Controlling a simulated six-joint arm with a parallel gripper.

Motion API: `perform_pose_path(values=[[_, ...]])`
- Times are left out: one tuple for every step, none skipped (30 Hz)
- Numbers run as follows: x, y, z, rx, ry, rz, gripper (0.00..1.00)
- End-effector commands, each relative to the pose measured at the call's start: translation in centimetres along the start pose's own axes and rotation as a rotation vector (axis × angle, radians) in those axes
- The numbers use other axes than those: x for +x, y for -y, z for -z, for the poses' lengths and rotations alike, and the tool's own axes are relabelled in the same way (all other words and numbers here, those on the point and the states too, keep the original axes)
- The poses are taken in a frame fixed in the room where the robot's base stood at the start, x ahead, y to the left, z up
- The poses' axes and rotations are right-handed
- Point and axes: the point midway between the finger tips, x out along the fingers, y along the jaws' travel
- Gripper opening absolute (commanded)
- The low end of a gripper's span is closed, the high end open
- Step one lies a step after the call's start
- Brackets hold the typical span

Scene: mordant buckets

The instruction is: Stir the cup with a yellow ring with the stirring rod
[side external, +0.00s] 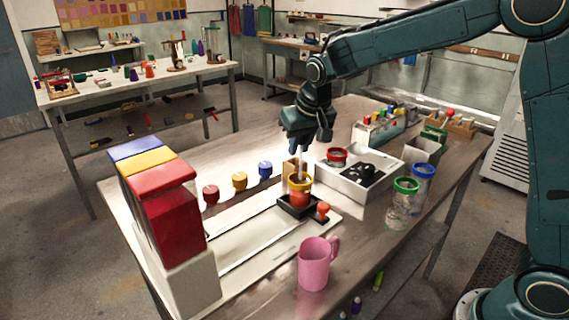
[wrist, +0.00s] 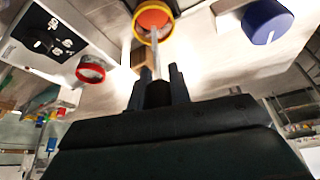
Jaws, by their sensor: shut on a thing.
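The cup with a yellow ring (side external: 300,191) stands upright on a dark square base in the side external view. It shows orange inside its yellow rim, and the wrist view has it at the top (wrist: 152,20). My gripper (side external: 303,142) is above this cup, shut on the stirring rod (wrist: 138,60). The rod is pale and thin, and it also shows in the side external view (side external: 302,160). It points down from the fingers, and its lower end is in the cup's mouth. In the wrist view the fingers (wrist: 157,80) close around its upper part. The rod's tip is hidden.
A pink mug (side external: 314,264) stands in front. Green-ringed (side external: 404,205) and blue-ringed (side external: 422,183) jars stand at right. Red, yellow and blue knobs (side external: 239,181) and tall coloured blocks (side external: 167,209) are left.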

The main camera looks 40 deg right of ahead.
Motion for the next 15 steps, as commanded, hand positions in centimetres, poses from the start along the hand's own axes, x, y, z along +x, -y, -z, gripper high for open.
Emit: perform_pose_path(values=[[-0.2, 0.0, 0.1, 0.0, -0.002, 0.001, 0.0], [-0.4, 0.0, 0.2, 0.0, -0.002, 0.001, 0.0], [-0.5, 0.0, 0.2, 0.0, -0.001, 0.0, 0.0], [-0.6, 0.0, 0.3, 0.0, -0.001, 0.0, 0.0], [-0.8, 0.0, 0.3, 0.0, -0.001, 0.0, 0.0], [-0.9, 0.0, 0.4, -0.001, -0.001, 0.0, 0.0], [-1.0, 0.0, 0.4, -0.001, -0.001, 0.001, 0.0], [-1.2, 0.0, 0.5, -0.001, -0.002, 0.001, 0.0], [-1.3, 0.0, 0.6, -0.001, -0.002, 0.001, 0.0], [-1.4, 0.0, 0.6, -0.001, -0.002, 0.001, 0.0], [-1.5, 0.0, 0.6, -0.001, -0.002, 0.001, 0.0], [-1.6, 0.0, 0.7, -0.001, -0.001, 0.001, 0.0], [-1.7, 0.0, 0.7, -0.001, -0.001, 0.001, 0.0], [-1.8, 0.0, 0.7, -0.001, -0.001, 0.001, 0.0], [-1.8, 0.0, 0.7, -0.001, -0.001, 0.0, 0.0]])
